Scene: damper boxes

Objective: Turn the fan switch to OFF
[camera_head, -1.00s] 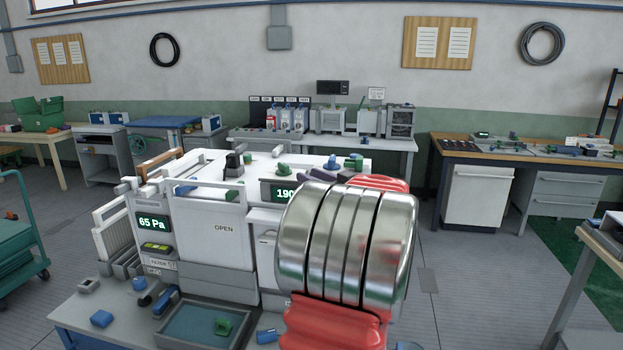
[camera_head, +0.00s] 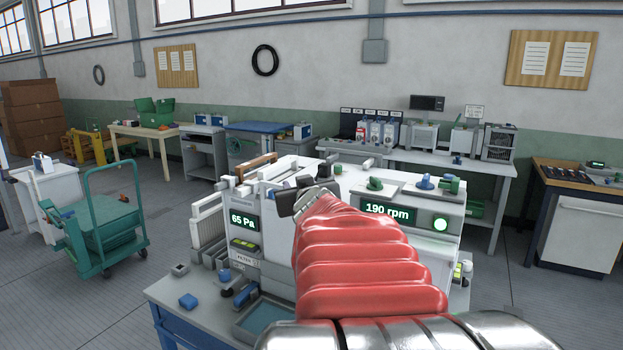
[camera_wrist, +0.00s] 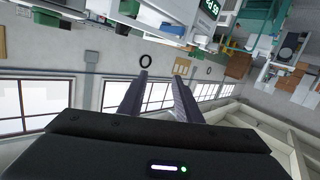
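The white damper unit (camera_head: 275,232) stands on a blue-legged bench in the head view. Its left display (camera_head: 244,222) reads 65 Pa and its right display (camera_head: 388,210) reads 190 rpm. A round green lamp (camera_head: 440,224) is lit beside the rpm display. A green knob (camera_head: 375,184) sits on top, above that display. I cannot tell which part is the fan switch; my red-sleeved arm hides much of the front. My gripper (camera_head: 298,202) is over the unit's middle, apparently touching nothing. In the wrist view my gripper (camera_wrist: 163,77) has its fingers apart with nothing between them.
A blue knob (camera_head: 425,182) stands to the right of the green one. A green cart (camera_head: 100,225) stands on the floor at left. A long table with equipment (camera_head: 480,165) is behind.

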